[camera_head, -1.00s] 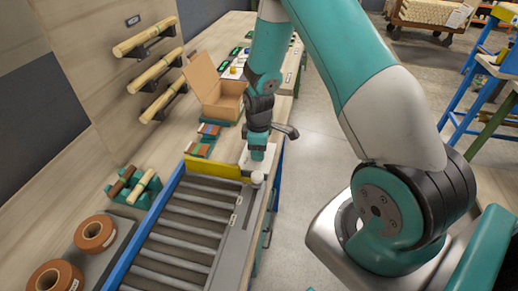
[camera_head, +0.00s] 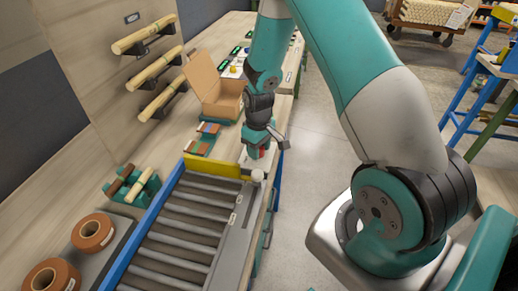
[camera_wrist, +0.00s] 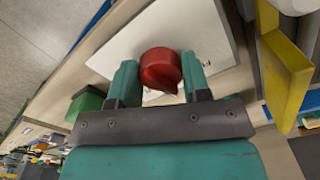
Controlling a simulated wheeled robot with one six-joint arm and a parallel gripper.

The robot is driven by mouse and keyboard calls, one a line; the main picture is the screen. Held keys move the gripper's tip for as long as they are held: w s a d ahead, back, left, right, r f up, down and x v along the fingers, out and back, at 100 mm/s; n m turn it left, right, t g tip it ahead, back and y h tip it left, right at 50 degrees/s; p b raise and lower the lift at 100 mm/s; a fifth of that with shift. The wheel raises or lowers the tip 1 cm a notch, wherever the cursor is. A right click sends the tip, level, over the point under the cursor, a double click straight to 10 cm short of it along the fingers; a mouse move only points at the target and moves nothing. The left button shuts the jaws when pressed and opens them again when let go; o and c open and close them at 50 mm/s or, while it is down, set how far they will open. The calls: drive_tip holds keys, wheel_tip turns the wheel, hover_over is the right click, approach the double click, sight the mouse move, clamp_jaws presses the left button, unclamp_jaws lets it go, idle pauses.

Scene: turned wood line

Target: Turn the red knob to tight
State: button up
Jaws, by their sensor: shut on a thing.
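The red knob (camera_wrist: 160,70) is a round red cap on a white plate (camera_wrist: 215,35) in the wrist view. My gripper (camera_wrist: 158,82) has a teal finger on each side of it and is shut on it. In the head view my gripper (camera_head: 257,153) is down at the pale plate by the bench edge, beyond the roller conveyor, and a little red shows beside the fingers.
A yellow stop bar (camera_head: 215,167) crosses the end of the roller conveyor (camera_head: 185,237), close to my gripper. An open cardboard box (camera_head: 217,98) stands behind on the bench. Open floor (camera_head: 312,150) lies to the right.

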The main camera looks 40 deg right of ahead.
drive_tip(key=m, duration=0.5)
drive_tip(key=shift+a+m+b, duration=0.1)
drive_tip(key=shift+m+b, duration=0.2)
drive_tip(key=shift+b, duration=0.05)
drive_tip(key=m, duration=0.5)
drive_tip(key=shift+m, duration=0.4)
drive_tip(key=o, duration=0.9)
drive_tip(key=shift+b, duration=0.3)
wheel_tip(320, 180, up, 17)
drive_tip(key=shift+r+b, duration=0.2)
drive_tip(key=shift+b, duration=0.6)
drive_tip(key=shift+a, duration=0.1)
drive_tip(key=s+a+r+n+y, duration=0.1)
drive_tip(key=s+a+r+n, duration=0.1)
drive_tip(key=s+a+n, duration=0.3)
drive_tip(key=s+a+r+n+y, duration=0.1)
drive_tip(key=s+a+r+n, duration=0.1)
drive_tip(key=s+a+n, duration=0.3)
drive_tip(key=s+a+r+n+y, duration=0.2)
drive_tip(key=s+a+n, duration=0.4)
drive_tip(key=s+a, duration=0.6)
drive_tip(key=shift+r, duration=0.55)
